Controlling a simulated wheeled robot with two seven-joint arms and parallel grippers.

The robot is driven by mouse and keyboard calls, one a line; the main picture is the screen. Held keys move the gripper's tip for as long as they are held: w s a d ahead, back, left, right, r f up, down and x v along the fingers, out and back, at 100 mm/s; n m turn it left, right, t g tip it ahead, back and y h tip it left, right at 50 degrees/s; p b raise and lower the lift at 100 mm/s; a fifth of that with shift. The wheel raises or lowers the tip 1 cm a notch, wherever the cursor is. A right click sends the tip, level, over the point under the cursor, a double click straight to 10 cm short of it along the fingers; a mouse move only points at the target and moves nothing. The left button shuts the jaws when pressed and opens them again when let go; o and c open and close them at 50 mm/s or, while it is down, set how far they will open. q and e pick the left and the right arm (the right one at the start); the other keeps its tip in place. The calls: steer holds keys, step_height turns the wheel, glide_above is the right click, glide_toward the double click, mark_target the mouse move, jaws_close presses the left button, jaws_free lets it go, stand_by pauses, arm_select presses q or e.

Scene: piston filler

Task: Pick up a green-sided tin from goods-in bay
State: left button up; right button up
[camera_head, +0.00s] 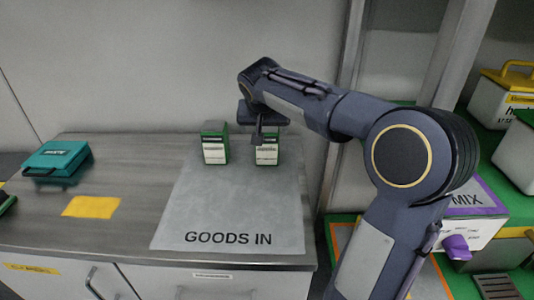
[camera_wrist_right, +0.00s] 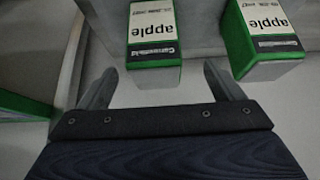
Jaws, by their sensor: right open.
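Two green-sided tins with white labels stand upright side by side on the goods-in mat (camera_head: 225,215), a left one (camera_head: 215,148) and a right one (camera_head: 268,154). My right gripper (camera_head: 258,138) is open and empty, at the right tin and partly covering it in the head view. In the right wrist view, one tin (camera_wrist_right: 153,38) labelled "apple" lies ahead of the gap between the open fingers of the right gripper (camera_wrist_right: 160,88). The other tin (camera_wrist_right: 262,40), also labelled "apple", is off to the right of the fingers.
A teal case (camera_head: 57,158) and a yellow square (camera_head: 91,207) are on the counter at left. A wall stands behind the counter. At right are a machine marked "MIX" (camera_head: 475,230) with a purple knob (camera_head: 455,247) and a yellow-handled container (camera_head: 503,98). The mat's front is clear.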

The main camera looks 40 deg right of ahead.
mark_target(267, 138)
steer(key=b+x, duration=0.1)
steer(key=x, duration=0.1)
steer(key=b+x, duration=0.1)
steer(key=x, duration=0.1)
steer(key=b+x, duration=0.1)
steer(key=x, duration=0.1)
steer(key=shift+s+d+f, duration=0.15)
steer(key=shift+d, duration=0.2)
steer(key=c, duration=1.4)
